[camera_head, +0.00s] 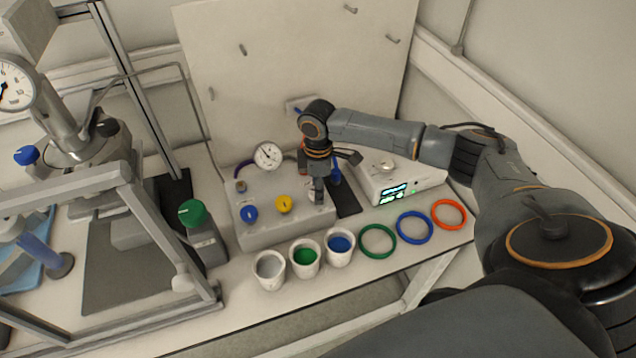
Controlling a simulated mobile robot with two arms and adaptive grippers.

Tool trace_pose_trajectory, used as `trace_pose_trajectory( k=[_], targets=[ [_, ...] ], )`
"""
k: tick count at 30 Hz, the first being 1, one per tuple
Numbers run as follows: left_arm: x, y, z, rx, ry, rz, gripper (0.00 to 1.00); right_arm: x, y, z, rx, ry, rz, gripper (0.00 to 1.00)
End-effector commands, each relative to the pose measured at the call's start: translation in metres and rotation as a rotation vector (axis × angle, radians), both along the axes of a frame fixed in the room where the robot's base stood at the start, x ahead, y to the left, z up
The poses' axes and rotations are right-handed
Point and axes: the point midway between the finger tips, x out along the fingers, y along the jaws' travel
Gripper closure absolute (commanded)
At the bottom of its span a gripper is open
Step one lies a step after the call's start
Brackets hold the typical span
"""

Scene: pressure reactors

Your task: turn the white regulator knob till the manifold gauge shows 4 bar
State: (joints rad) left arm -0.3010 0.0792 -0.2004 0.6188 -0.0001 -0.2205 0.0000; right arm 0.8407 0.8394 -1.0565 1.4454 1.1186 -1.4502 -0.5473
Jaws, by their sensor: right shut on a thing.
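The manifold (275,230) is a pale block on the bench with a blue knob (249,214) and a yellow knob (284,204) on top. The manifold gauge (268,156) is a round white dial at its back; its reading is too small to tell. My right gripper (319,195) points down at the right end of the manifold, shut on the white regulator knob, which its fingers almost wholly hide. My left gripper is not in view.
Three cups with grey, green (305,257) and blue contents stand before the manifold. Green, blue (414,227) and orange rings lie to their right. A white device with a lit display (396,193) stands behind the rings. A framed reactor (95,150) fills the left.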

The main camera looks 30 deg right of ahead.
Motion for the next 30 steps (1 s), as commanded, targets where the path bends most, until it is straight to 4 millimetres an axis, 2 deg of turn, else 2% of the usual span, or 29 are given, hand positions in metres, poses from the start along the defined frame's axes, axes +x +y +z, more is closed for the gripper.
trace_pose_trajectory(
  k=[2,12,13,15,16,26,30],
  targets=[
    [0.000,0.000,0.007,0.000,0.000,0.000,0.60,-0.001,0.001,0.002,0.001,0.003,0.036,0.91],
    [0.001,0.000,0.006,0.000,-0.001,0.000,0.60,0.000,0.000,0.000,0.001,0.000,0.057,0.91],
    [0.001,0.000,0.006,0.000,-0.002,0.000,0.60,0.000,0.000,0.000,0.001,0.000,0.056,0.53],
    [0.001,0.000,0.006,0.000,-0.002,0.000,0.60,0.000,0.000,0.000,0.001,0.000,0.056,0.39],
    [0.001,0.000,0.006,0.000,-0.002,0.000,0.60,0.000,0.000,0.000,0.001,0.000,0.056,0.36],
    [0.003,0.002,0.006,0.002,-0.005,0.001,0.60,0.000,0.000,0.002,0.000,-0.001,0.055,0.36],
    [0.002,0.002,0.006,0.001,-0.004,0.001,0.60,0.001,0.000,0.016,0.001,-0.003,0.055,0.36]
  ],
)
